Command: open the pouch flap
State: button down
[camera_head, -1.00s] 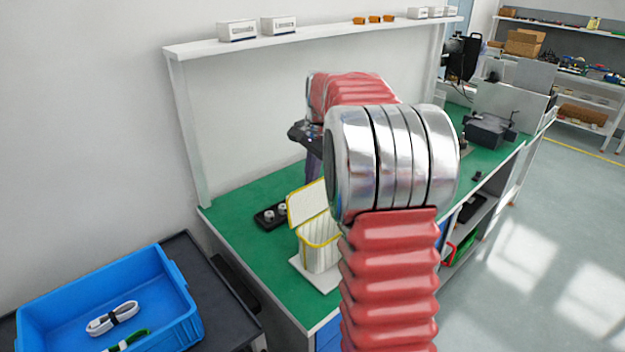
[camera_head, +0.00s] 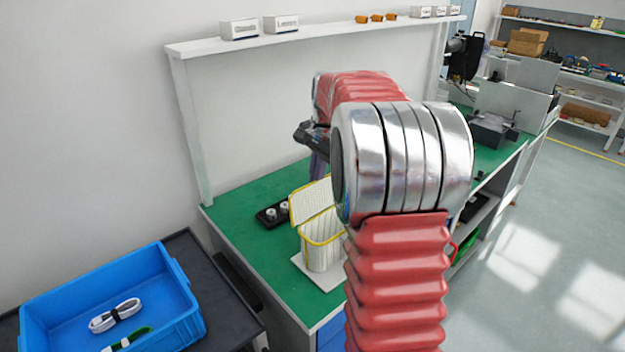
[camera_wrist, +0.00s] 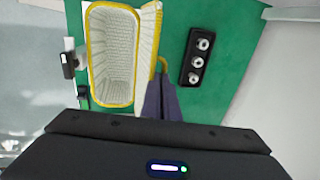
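The pouch (camera_head: 322,248) is a white ribbed container with a yellow rim, standing on a white base plate on the green bench. Its flap (camera_head: 313,203) is raised and tilted back, and the mouth is uncovered. In the wrist view the open pouch (camera_wrist: 112,60) is seen from above, with the flap (camera_wrist: 149,45) nearly edge-on along its right side. My gripper (camera_wrist: 161,78) has its dark fingers close together at a yellow tab on the flap's outer edge, and looks shut on it.
A black holder (camera_head: 272,214) with several round silver pieces lies beside the flap, also in the wrist view (camera_wrist: 196,62). A blue bin (camera_head: 185,312) with cables stands on a dark cart at left. A shelf (camera_head: 330,30) with small boxes runs above the bench.

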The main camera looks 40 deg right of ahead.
jog(key=shift+s+f, duration=0.4)
jog(key=shift+f, duration=0.15)
jog(key=shift+d+r, duration=0.1)
notch_tip(320, 180, up, 15)
jog(key=shift+s, duration=0.15)
dwell(0.7)
